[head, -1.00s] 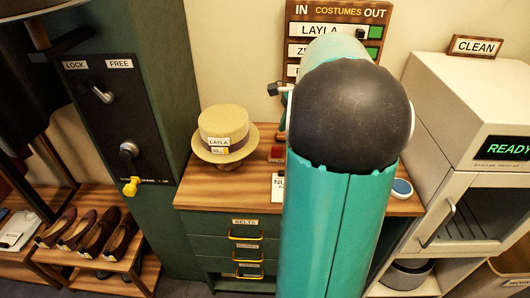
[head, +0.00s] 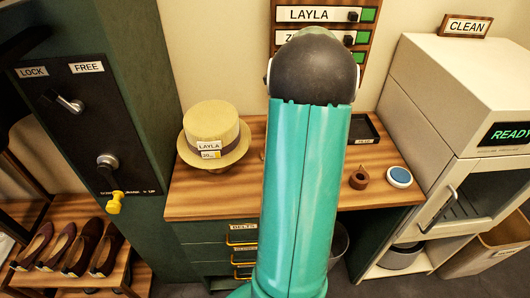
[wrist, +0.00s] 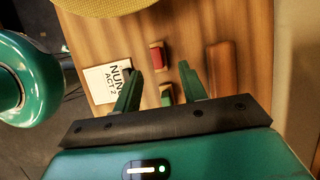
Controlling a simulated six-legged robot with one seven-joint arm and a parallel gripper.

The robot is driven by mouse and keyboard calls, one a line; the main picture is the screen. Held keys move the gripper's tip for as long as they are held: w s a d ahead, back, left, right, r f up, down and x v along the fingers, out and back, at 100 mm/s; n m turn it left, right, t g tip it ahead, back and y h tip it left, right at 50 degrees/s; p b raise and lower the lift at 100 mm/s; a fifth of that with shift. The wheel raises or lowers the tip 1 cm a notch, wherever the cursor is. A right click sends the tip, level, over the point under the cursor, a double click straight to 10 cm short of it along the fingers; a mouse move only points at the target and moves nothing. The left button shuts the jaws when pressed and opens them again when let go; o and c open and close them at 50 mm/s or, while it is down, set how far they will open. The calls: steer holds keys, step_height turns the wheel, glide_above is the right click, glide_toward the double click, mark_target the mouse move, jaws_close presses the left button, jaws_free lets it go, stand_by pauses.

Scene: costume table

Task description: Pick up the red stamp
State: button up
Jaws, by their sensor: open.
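The red stamp (wrist: 157,55) shows in the wrist view as a small red block with wooden ends, lying on the wooden tabletop. My gripper (wrist: 158,72) is open and empty, with its two green fingers pointing toward the stamp. The red stamp lies just beyond the fingertips, roughly between their lines. A green block (wrist: 167,94), perhaps another stamp, shows between the fingers nearer the gripper's base. How high the fingers are above the table is hard to tell. In the head view my arm hides the red stamp and my gripper.
A white card (wrist: 106,82) reading NUN, ACT 2 lies by the left finger, and a brown block (wrist: 222,68) lies right of the right finger.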

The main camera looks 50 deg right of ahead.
steer(key=x, duration=0.4)
steer(key=shift+s+f, duration=0.15)
steer(key=shift+s, duration=0.2)
steer(key=shift+s+a+f, duration=0.1)
steer(key=shift+s+f, duration=0.1)
steer(key=shift+f, duration=0.25)
steer(key=x, duration=0.3)
steer(key=shift+a+f, duration=0.1)
steer(key=shift+f, duration=0.3)
steer(key=shift+w+a+f, duration=0.1)
steer(key=shift+w+f, duration=0.25)
steer(key=shift+f, duration=0.1)
steer(key=shift+s+r, duration=0.1)
steer(key=shift+c, duration=0.2)
jaws_close()
